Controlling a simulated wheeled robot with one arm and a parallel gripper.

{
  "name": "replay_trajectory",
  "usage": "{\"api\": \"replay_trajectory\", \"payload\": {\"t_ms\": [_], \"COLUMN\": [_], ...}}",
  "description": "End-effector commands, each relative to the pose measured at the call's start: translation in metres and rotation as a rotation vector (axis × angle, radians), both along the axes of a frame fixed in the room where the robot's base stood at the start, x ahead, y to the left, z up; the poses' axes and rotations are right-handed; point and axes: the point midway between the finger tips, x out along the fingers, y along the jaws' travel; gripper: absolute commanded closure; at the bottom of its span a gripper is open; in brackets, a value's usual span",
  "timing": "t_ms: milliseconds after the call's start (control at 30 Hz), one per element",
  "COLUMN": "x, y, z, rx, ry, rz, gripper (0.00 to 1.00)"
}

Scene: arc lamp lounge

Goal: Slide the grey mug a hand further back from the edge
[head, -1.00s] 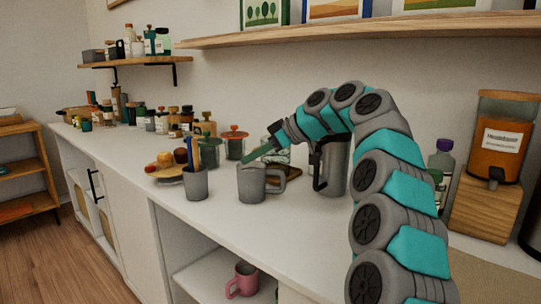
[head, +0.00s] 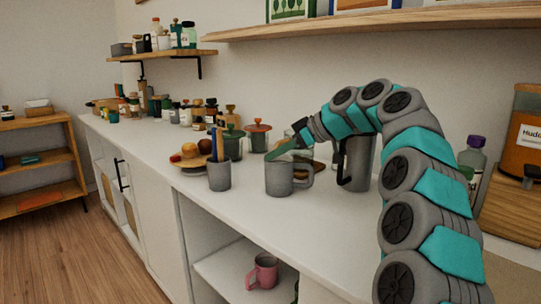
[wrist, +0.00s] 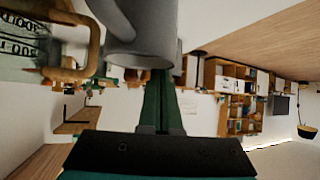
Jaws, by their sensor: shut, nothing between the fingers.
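The grey mug (head: 280,178) stands upright on the white counter (head: 255,215), near its front edge, with its handle to the right. My gripper (head: 271,156) is shut and empty. Its green fingers slant down to the mug's rim from behind right; I cannot tell whether they touch it. In the wrist view, a large grey rounded body, which looks like the mug (wrist: 150,35), fills the top centre. The gripper's fingertips (wrist: 160,75) reach up to it and are partly hidden there.
A grey pen cup (head: 219,176) stands left of the mug. A grey jug with a black handle (head: 360,165) stands to its right. Red-topped jars (head: 258,138) and a small wooden board are behind. A pink mug (head: 263,272) is on the shelf below.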

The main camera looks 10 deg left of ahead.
Motion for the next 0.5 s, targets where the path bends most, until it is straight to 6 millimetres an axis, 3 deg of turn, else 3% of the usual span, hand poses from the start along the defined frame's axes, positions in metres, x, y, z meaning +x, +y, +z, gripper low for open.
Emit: {"api": "replay_trajectory", "payload": {"t_ms": [33,100,500], "x": [-0.0001,-0.0014,-0.001], "y": [-0.009,-0.0138,-0.0135], "z": [-0.0092,-0.0085,0.0005], "rx": [-0.008,-0.01,-0.013], "ry": [0.007,0.009,0.012], "rz": [-0.003,-0.001,-0.001], "gripper": [1.0,1.0,1.0]}}
